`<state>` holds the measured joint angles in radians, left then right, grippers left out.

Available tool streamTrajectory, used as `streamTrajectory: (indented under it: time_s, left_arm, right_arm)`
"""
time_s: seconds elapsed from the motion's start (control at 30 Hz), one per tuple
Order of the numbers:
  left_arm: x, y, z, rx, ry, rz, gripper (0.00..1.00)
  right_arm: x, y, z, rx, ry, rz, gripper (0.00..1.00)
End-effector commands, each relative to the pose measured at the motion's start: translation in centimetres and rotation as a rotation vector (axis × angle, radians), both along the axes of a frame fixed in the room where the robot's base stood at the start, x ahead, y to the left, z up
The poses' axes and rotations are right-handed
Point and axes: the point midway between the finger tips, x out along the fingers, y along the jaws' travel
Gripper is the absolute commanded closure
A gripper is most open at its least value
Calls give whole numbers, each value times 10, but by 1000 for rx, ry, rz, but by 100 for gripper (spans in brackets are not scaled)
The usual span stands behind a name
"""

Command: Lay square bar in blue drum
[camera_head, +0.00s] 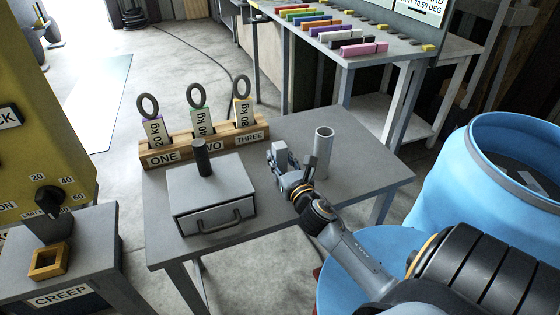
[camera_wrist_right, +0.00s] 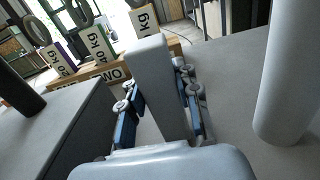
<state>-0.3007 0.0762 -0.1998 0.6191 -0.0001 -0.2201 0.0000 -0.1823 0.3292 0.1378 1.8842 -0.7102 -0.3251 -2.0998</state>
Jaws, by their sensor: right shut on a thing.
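My right gripper (camera_head: 292,178) is over the small grey table, shut on a grey square bar (camera_head: 280,153). In the right wrist view the bar (camera_wrist_right: 150,70) stands roughly upright between the two fingers (camera_wrist_right: 158,108). Its lower end is hidden, so I cannot tell whether it touches the table. My left gripper is out of view.
A grey round tube (camera_head: 323,150) stands just right of the gripper. Left are a grey box (camera_head: 212,197) with a handle and black post, and a wooden rack (camera_head: 205,140) of ringed weight tags. A blue round surface (camera_head: 350,262) lies below my arm.

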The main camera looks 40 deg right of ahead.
Motion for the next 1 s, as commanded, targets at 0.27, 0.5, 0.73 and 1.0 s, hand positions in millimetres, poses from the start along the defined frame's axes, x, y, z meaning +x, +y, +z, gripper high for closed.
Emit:
streamTrajectory:
  time_s: [0.27,0.5,0.73,1.0]
  left_arm:
    - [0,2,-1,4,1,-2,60]
    - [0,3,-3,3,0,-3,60]
    - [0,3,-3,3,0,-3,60]
    - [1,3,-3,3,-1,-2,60]
  right_arm:
    - [0,0,-3,-5,-6,1,100]
    - [0,0,-7,-3,-1,0,54]
    - [0,0,-7,-3,-1,0,46]
    - [-11,3,-7,-2,2,0,46]
